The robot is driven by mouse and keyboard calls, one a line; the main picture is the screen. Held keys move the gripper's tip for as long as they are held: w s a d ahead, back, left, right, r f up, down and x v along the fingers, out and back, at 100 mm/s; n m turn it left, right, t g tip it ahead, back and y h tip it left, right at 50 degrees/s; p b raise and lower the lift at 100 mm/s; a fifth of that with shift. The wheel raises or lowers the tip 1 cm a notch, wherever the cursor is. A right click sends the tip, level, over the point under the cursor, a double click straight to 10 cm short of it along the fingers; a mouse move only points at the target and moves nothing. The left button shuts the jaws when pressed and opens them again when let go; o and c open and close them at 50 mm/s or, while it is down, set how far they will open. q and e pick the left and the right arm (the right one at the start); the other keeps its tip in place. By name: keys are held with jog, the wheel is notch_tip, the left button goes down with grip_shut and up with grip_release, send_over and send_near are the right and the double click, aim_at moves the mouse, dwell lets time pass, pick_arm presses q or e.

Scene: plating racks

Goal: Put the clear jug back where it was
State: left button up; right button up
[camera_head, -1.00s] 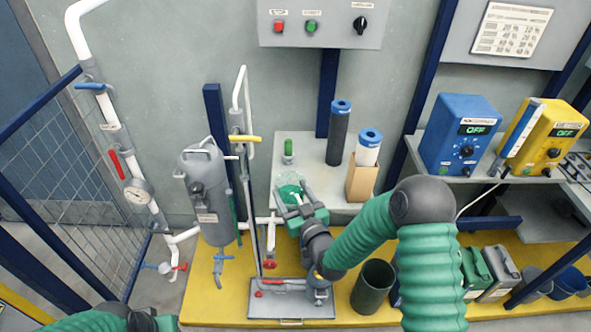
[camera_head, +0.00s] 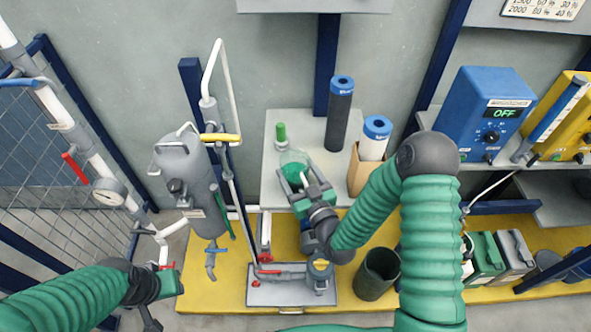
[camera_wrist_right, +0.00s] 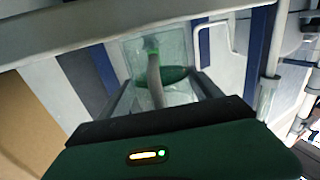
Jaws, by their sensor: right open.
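The clear jug (camera_head: 291,160) with green liquid in it stands on the pale grey shelf (camera_head: 345,205), its lower part partly hidden by my right gripper. My right gripper (camera_head: 297,180) is open at the jug's near side. In the right wrist view, the clear jug (camera_wrist_right: 176,53) and its grey handle show between the two spread fingers of the gripper (camera_wrist_right: 165,88); I cannot tell whether they touch. My left gripper (camera_head: 160,292) is low at the left, over the floor side, its fingers too unclear to judge.
A green-topped item (camera_head: 281,134) stands just behind the jug. A dark blue-capped cylinder (camera_head: 339,115) and a white one (camera_head: 374,140) in a cardboard box stand to the right. A grey tank (camera_head: 188,180) and pipework are at the left. A dark bin (camera_head: 376,275) stands below.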

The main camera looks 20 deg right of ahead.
jog(key=shift+o, duration=1.1)
jog(key=shift+s+d+r, duration=0.1)
jog(key=shift+s+d, duration=0.1)
jog(key=shift+w+a, duration=0.2)
jog(key=shift+a, duration=0.25)
jog(key=shift+s+a, duration=0.1)
jog(key=shift+a, duration=0.1)
pick_arm(q)
jog(key=p+v, duration=0.4)
jog(key=p, duration=0.1)
jog(key=shift+w+a+r, duration=0.15)
jog(key=shift+w+r, duration=0.15)
jog(key=shift+r, duration=0.2)
pick_arm(e)
jog(key=s+d, duration=0.1)
jog(key=s, duration=1.1)
jog(key=shift+d, duration=0.35)
jog(key=shift+w, duration=0.1)
